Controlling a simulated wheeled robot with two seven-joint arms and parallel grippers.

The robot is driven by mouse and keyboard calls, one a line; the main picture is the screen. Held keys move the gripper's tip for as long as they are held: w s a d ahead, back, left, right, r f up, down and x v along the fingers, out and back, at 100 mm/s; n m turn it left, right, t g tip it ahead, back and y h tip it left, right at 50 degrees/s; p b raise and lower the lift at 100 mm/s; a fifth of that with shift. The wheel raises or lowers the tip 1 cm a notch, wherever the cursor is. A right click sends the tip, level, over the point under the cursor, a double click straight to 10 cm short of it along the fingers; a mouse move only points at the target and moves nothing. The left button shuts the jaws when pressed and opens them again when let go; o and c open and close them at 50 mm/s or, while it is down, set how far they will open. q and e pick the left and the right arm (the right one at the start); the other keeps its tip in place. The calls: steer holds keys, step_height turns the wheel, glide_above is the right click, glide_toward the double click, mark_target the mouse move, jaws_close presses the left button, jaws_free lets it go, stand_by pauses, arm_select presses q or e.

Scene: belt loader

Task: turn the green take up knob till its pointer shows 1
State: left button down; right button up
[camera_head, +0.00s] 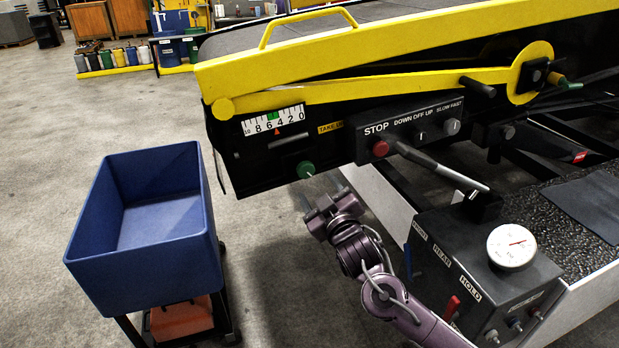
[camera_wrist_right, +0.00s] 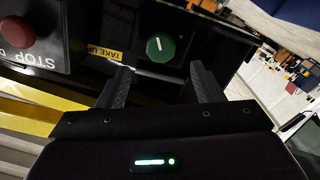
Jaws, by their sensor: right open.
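The scale (camera_head: 274,120) runs from 10 at left to 0 at right. Its red pointer (camera_head: 277,132) stands between 6 and 4, near 5. My right gripper (camera_head: 322,191) is open and empty, just below and right of the knob. In the right wrist view its two fingers (camera_wrist_right: 161,80) point toward the knob, one on each side, apart from it. My left gripper is out of view.
A red STOP button (camera_head: 380,148) and switches sit on a black box right of the knob. A lever (camera_head: 440,165) juts out beyond it. A control box with a white dial (camera_head: 511,246) stands at right. A blue bin (camera_head: 145,225) stands at left.

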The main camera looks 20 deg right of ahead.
mark_target(307, 172)
steer(key=w+p, duration=0.1)
steer(key=w, duration=0.4)
steer(key=shift+w+a, duration=0.15)
steer(key=shift+w, duration=0.15)
steer(key=shift+w+f, duration=0.1)
steer(key=shift+w, duration=0.5)
steer(key=c, duration=1)
steer(key=shift+o, duration=0.2)
